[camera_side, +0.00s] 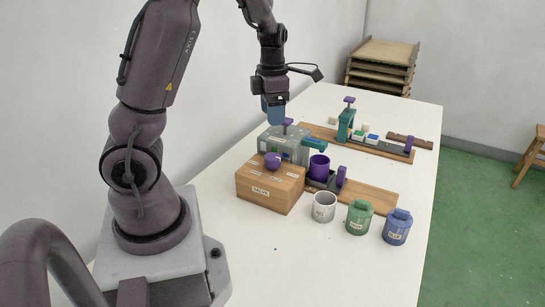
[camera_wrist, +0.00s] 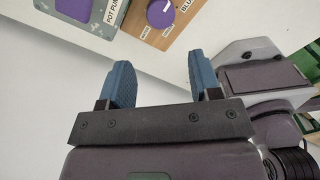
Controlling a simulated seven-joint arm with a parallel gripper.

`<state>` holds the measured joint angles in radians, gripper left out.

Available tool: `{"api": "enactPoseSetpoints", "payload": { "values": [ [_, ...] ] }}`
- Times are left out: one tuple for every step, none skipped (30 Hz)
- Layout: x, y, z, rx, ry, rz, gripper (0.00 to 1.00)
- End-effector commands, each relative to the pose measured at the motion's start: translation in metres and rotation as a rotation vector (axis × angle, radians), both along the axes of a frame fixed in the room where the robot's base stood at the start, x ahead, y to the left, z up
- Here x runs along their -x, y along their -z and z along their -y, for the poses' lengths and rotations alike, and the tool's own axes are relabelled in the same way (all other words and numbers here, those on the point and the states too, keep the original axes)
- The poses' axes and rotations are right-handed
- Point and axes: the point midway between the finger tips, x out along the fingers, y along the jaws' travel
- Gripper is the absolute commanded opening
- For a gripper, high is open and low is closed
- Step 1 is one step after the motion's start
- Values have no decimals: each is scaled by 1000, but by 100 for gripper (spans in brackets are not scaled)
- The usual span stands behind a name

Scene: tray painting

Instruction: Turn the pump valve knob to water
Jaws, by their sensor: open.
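The pump valve is a wooden box (camera_side: 262,190) with a label on its front, at the near left part of the white table in the side view. Its round purple knob (camera_side: 272,160) sits on top among small white labels. The knob also shows at the top edge of the wrist view (camera_wrist: 160,13), partly cut off, with a label reading BLU beside it. Which label the knob points to cannot be told. My gripper (camera_side: 273,112) is in the air above and behind the box, apart from the knob. In the wrist view its two blue fingers (camera_wrist: 163,75) are spread and empty.
A grey pump box (camera_side: 278,140) with a purple top stands behind the valve box. A purple cup (camera_side: 319,168) stands beside it. White (camera_side: 324,207), green (camera_side: 359,218) and blue (camera_side: 397,227) pots stand in front. A teal press (camera_side: 346,125) is farther back.

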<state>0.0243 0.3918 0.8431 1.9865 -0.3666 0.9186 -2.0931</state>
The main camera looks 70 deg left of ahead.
Motion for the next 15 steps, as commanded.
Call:
{"api": "enactPoseSetpoints", "payload": {
  "values": [
    [0, 1, 0, 1, -25, 0, 58],
    [0, 2, 0, 1, -36, -1, 58],
    [0, 4, 0, 1, -44, -1, 58],
    [0, 6, 0, 2, -46, -2, 58],
    [0, 9, 1, 2, -47, -3, 58],
    [1, 14, 1, 3, -46, -5, 58],
    [1, 18, 1, 3, -47, -5, 58],
    [1, 24, 1, 3, -47, -5, 58],
    [1, 31, 1, 3, -47, -7, 58],
    [1, 37, 1, 3, -47, -6, 58],
    [2, 44, 0, 3, -46, -8, 58],
    [2, 53, 1, 5, -47, -7, 58],
    [2, 59, 0, 3, -46, -8, 58],
    [2, 66, 1, 4, -46, -7, 58],
    [2, 74, 1, 4, -45, -7, 58]
  ]
}}
